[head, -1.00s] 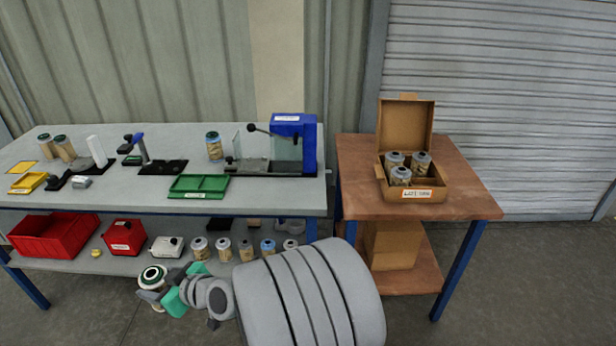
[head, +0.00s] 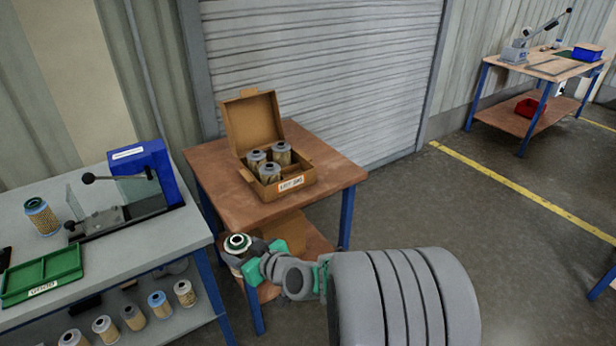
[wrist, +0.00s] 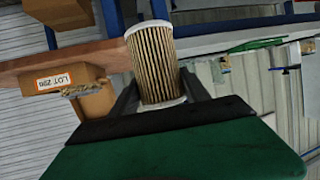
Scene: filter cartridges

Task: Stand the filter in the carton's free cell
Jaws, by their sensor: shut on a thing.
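The filter (wrist: 154,60) is a pleated tan cylinder with white end rims, held between the two fingers of my gripper (wrist: 158,92) in the wrist view. The free cell seems to be at the front right, partly hidden by the carton wall.
The wooden table (head: 215,186) has bare room around the carton. To the left, a grey workbench (head: 175,235) carries a blue press (head: 150,165), a green tray (head: 45,272) and a blue-topped filter (head: 42,216). Several filters (head: 160,304) stand on its lower shelf.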

